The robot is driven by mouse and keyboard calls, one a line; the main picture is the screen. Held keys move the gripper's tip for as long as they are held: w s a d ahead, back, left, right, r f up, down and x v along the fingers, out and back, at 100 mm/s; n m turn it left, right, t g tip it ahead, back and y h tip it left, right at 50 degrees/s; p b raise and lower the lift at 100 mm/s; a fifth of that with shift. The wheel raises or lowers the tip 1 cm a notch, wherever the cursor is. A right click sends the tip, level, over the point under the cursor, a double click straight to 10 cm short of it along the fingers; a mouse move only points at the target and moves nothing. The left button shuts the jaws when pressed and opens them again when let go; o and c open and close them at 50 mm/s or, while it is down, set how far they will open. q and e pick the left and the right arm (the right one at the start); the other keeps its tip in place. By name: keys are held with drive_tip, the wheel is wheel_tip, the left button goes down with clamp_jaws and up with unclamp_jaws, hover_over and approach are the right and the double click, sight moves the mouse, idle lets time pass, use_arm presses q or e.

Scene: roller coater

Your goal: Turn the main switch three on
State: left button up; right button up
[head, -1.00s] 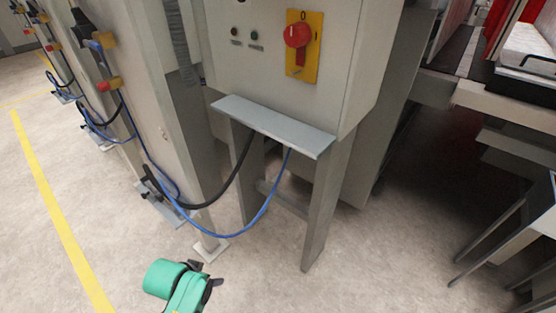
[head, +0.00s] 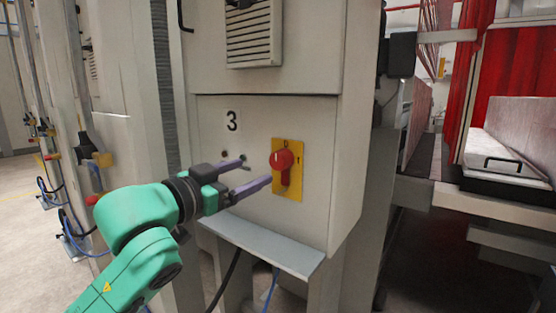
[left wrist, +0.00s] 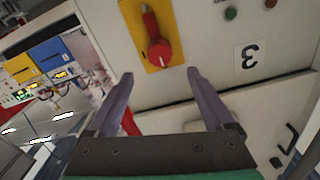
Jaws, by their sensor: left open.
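The main switch three is a red rotary knob (head: 283,161) on a yellow plate (head: 296,187), on the front of a grey cabinet (head: 325,140) marked 3. Its handle points down in the head view, away from the 1 at the plate's right. My left gripper (head: 256,172) is open and empty just left of the knob. In the left wrist view the knob (left wrist: 159,54) lies ahead of the fingertips (left wrist: 160,76), which appear apart from it. My right gripper is not in view.
A grey ledge (head: 265,246) sticks out below the switch. Small buttons (left wrist: 231,13) sit beside the switch near the 3 label (left wrist: 249,57). A dark and a blue cable hang under the ledge. A red curtain (head: 483,75) stands at the right.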

sight(276, 161)
use_arm(q)
drive_tip(key=p+x, duration=0.2)
drive_tip(key=x, duration=0.8)
drive_tip(key=shift+w+r, duration=0.1)
drive_tip(key=shift+w+d, duration=0.3)
drive_tip(key=shift+c, duration=0.3)
clamp_jaws()
